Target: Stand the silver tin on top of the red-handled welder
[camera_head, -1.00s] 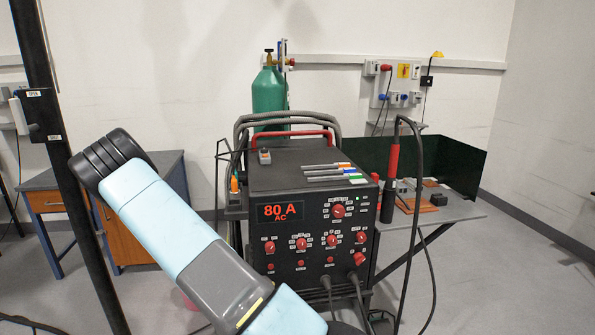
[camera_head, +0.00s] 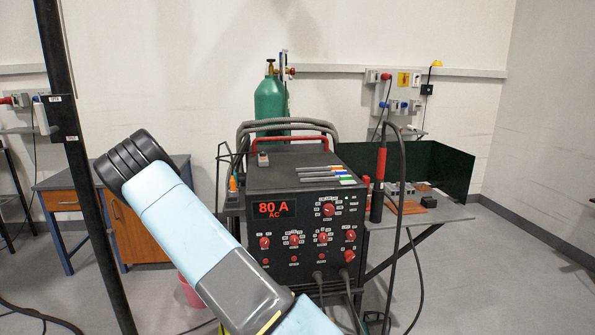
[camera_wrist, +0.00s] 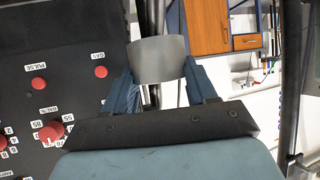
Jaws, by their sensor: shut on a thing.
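The red-handled welder (camera_head: 300,225) is a black box with an "80 A AC" display, red knobs and a red handle (camera_head: 290,140) across the back of its top. In the wrist view my gripper (camera_wrist: 158,72) is shut on the silver tin (camera_wrist: 158,57), a plain grey body between the two blue-grey fingers. The welder's front panel (camera_wrist: 70,60) shows upside down to the left of the tin, apart from it in the picture. In the head view my arm crosses in front of the welder's left side; my gripper and the tin are out of sight there.
Several coloured-tipped rod packs (camera_head: 325,173) and a small grey item (camera_head: 263,158) lie on the welder's top, with bare room between and in front of them. A green gas cylinder (camera_head: 271,105) and hoses stand behind. A dark pole (camera_head: 78,150) is left; a torch (camera_head: 379,180) is right.

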